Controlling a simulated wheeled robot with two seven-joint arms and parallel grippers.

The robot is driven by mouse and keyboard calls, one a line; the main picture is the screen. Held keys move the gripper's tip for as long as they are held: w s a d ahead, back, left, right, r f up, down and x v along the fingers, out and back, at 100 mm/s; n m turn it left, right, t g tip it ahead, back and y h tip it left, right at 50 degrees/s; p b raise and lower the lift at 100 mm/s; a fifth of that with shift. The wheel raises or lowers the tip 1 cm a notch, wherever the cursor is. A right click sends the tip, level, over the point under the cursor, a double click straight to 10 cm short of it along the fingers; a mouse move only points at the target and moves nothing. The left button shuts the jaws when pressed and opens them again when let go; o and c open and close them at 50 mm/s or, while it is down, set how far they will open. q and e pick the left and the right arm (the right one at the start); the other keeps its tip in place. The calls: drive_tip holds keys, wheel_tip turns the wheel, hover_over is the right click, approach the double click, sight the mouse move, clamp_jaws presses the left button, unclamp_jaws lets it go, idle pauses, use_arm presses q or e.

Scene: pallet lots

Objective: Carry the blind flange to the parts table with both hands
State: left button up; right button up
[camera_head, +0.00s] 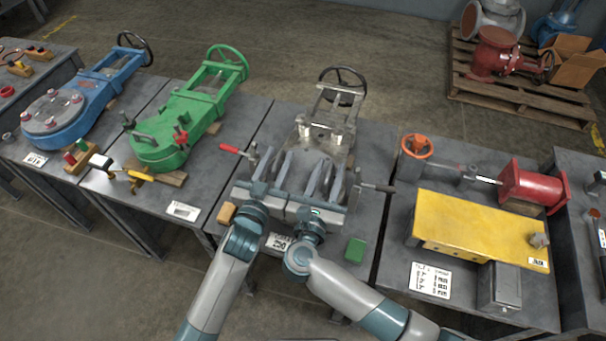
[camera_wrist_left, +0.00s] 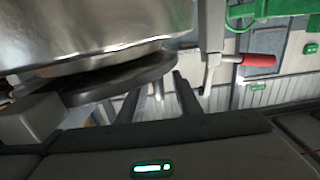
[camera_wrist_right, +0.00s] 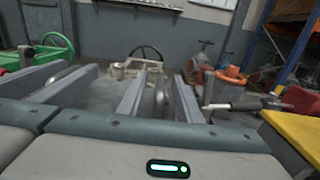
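The grey blind flange (camera_head: 298,171) appears to be the disc at the near end of the grey valve on the middle table, mostly hidden by my fingers. In the left wrist view, a dark grey disc (camera_wrist_left: 118,82) sits below a shiny metal body, beyond my left fingers. In the right wrist view, a grey rounded edge (camera_wrist_right: 163,97) shows between my right fingers. My left gripper (camera_head: 292,172) and right gripper (camera_head: 338,182) are side by side over the valve's near end. Both have their fingers apart; I see no clear grip. I cannot tell which table is the parts table.
The grey valve (camera_head: 322,131) has a handwheel behind. Green (camera_head: 168,147) and blue (camera_head: 65,118) valves stand left. A yellow plate (camera_head: 470,226) and red part (camera_head: 528,184) occupy the right table.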

use_arm(q)
clamp_jaws()
use_arm(e)
clamp_jaws()
idle(1.1)
use_arm(q)
drive_tip(key=shift+w+r, duration=0.1)
drive_tip(key=shift+r, duration=0.1)
use_arm(e)
drive_tip(key=shift+w+r, duration=0.1)
drive_tip(key=shift+r, duration=0.05)
